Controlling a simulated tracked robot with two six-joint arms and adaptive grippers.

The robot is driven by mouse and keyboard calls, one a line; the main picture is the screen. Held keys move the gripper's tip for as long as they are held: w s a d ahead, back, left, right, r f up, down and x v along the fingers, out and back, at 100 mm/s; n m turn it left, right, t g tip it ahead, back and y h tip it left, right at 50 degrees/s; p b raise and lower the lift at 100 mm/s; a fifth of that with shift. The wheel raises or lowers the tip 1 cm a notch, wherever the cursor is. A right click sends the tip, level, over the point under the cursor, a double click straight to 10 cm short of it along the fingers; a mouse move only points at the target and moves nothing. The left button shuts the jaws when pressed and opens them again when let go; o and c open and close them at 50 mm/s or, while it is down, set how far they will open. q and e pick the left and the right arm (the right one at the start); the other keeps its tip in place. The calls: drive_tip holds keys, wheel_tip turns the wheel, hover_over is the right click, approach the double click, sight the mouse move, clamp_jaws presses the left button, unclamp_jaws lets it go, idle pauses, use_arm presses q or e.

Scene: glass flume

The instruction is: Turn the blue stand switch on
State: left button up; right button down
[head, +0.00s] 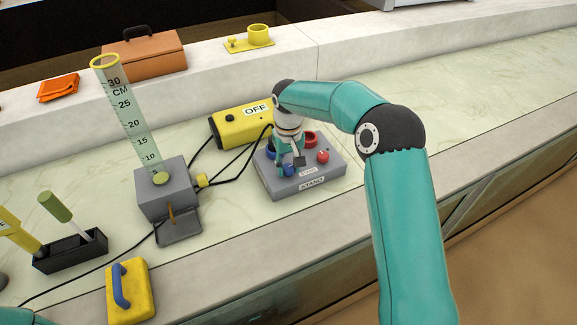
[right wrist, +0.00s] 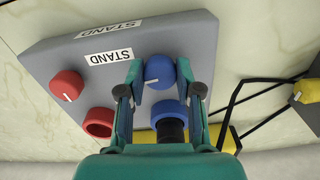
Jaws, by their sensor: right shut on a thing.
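The blue stand switch (right wrist: 159,71) is a round knob with a white pointer line on a grey stand box (head: 278,183). In the head view the blue knob (head: 288,170) is partly covered by my right gripper (head: 291,161). In the right wrist view my right gripper (right wrist: 158,78) has one finger on each side of the blue knob and is shut on it. My left gripper is out of view.
The box also carries a red knob (head: 323,156), a red ring (head: 310,139) and a blue ring (head: 271,153). Behind it lies a yellow box (head: 230,131) labelled OFF, with black cables. A graduated tube (head: 131,115) stands left. The counter to the right is clear.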

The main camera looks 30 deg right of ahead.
sight(288, 167)
drive_tip(key=shift+w+r+m, duration=0.1)
drive_tip(key=shift+r+m, duration=0.05)
drive_tip(key=shift+m, duration=0.65)
drive_tip(key=shift+d, duration=0.1)
drive_tip(key=c, duration=0.8)
unclamp_jaws()
wheel_tip(288, 167, up, 12)
drive_tip(key=shift+f, duration=0.1)
